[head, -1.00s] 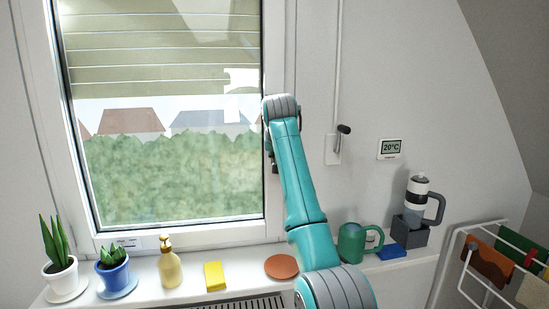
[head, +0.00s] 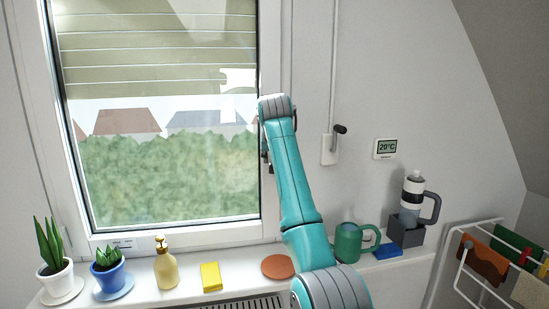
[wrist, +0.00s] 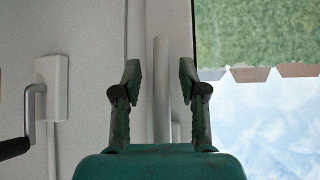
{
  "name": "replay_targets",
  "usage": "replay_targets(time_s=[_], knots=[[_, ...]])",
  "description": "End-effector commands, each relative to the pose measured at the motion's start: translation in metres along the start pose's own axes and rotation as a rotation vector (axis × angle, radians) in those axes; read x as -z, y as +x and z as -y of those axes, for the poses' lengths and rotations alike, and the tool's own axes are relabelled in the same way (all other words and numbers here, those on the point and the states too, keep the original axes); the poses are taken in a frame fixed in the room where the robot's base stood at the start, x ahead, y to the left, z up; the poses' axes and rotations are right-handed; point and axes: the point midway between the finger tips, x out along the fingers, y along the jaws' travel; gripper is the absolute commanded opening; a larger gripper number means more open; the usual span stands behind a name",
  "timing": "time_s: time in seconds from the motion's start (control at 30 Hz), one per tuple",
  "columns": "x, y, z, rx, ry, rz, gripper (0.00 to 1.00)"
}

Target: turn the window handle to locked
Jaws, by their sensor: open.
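The window handle (wrist: 161,85) is a pale upright bar in the wrist view. It stands between the two fingers of my gripper (wrist: 160,82), with a visible gap on each side. The fingers are open and do not appear to touch it. The lower end of the handle is partly hidden behind my gripper's body. In the head view my arm covers the handle, and only a dark bit of my gripper (head: 265,150) shows beside the window frame (head: 269,60).
A wall box with a dark-knobbed crank (head: 338,131) is right of the window; its plate also shows in the wrist view (wrist: 52,88). The sill holds plants, a soap bottle (head: 166,268), a yellow sponge (head: 210,277) and a green mug (head: 348,243). A drying rack (head: 463,263) stands right.

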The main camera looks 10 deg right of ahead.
Motion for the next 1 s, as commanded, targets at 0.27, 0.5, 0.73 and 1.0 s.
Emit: replay_targets(time_s=[0.27,0.5,0.73,1.0], knots=[[0.001,-0.036,0.001,0.002,0.000,-0.003,0.42],[0.001,-0.084,0.001,0.001,0.000,-0.004,0.42],[0.000,-0.112,0.000,-0.001,0.000,-0.002,0.42],[0.000,-0.119,0.000,0.000,0.000,-0.001,0.42]])
